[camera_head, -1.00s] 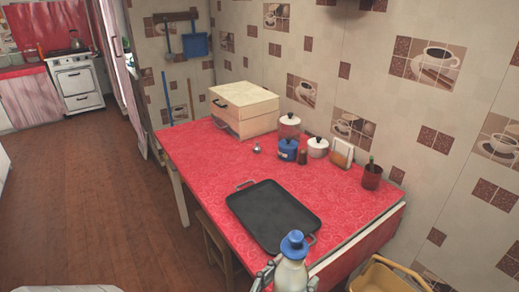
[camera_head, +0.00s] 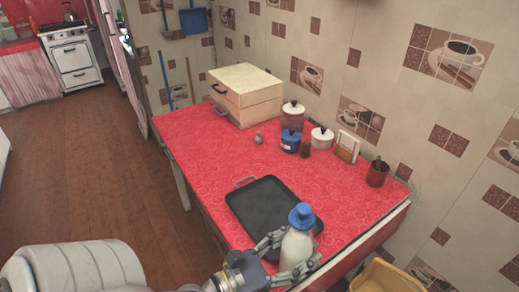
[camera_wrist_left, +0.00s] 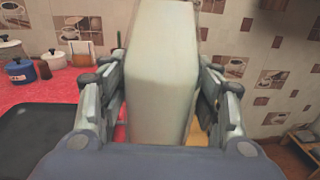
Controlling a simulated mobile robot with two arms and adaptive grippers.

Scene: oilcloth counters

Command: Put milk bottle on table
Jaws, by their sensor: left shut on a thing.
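The milk bottle (camera_head: 297,247) is whitish with a blue cap and is held upright at the bottom of the head view. My left gripper (camera_head: 283,258) is shut on it, with fingers on both sides. In the left wrist view the bottle (camera_wrist_left: 163,75) fills the middle between the gripper's fingers (camera_wrist_left: 160,110). The table (camera_head: 190,140) has a red patterned oilcloth. In the head view the bottle overlaps the near end of a dark tray; how high it is above the table I cannot tell. My right gripper is not in view.
The dark tray (camera_head: 262,207) lies on the table's near part. Clear oilcloth lies left of and behind the tray. A yellow container (camera_head: 385,277) is at bottom right.

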